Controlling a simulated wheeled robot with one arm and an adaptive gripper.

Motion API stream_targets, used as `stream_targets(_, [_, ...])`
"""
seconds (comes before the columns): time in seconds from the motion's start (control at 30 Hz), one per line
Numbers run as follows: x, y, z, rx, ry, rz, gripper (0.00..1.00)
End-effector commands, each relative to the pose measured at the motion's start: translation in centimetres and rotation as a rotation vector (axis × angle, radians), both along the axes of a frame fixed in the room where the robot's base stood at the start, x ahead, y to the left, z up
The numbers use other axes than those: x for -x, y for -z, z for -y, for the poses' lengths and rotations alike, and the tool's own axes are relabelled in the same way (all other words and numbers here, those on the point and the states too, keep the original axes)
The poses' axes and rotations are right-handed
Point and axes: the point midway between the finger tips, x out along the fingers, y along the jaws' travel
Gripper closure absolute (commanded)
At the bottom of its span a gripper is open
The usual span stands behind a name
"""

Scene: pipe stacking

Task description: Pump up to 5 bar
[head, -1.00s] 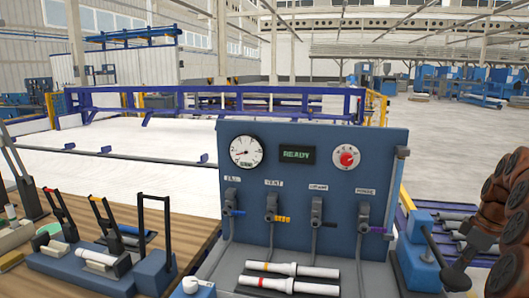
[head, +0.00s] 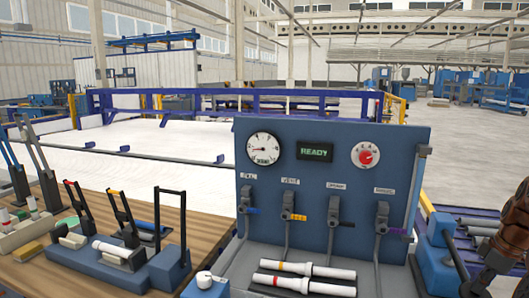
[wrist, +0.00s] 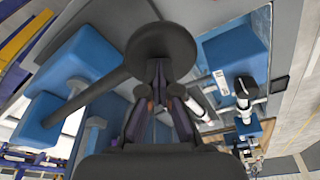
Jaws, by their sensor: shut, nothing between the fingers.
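The blue test panel (head: 330,140) carries a round white gauge (head: 263,149), a display (head: 314,151) reading READY and a red dial (head: 366,155). The gauge needle points roughly left; its exact value is too small to read. Right of the panel stands a blue pump-like block (head: 436,262) with a dark lever (head: 455,250). In the wrist view a dark round knob (wrist: 160,50) and a dark rod (wrist: 85,95) run from a blue block (wrist: 38,122). My gripper (wrist: 160,95) is shut and empty, close to the knob; contact cannot be told.
Several valve levers (head: 288,207) hang on the panel's front. Two white pipes (head: 305,278) with coloured bands lie before it. A wooden bench (head: 100,262) with clamps and lever tools stands left. A rack with pipes (head: 475,225) is behind the blue block at right.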

Motion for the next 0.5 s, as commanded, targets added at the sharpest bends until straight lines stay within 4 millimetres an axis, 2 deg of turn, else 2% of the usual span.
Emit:
stream_targets(0.4, [-0.1,3.3,0.0,-0.003,-0.002,-0.004,1.0])
stream_targets(0.5, [-0.2,3.4,0.0,-0.001,-0.002,-0.003,1.0])
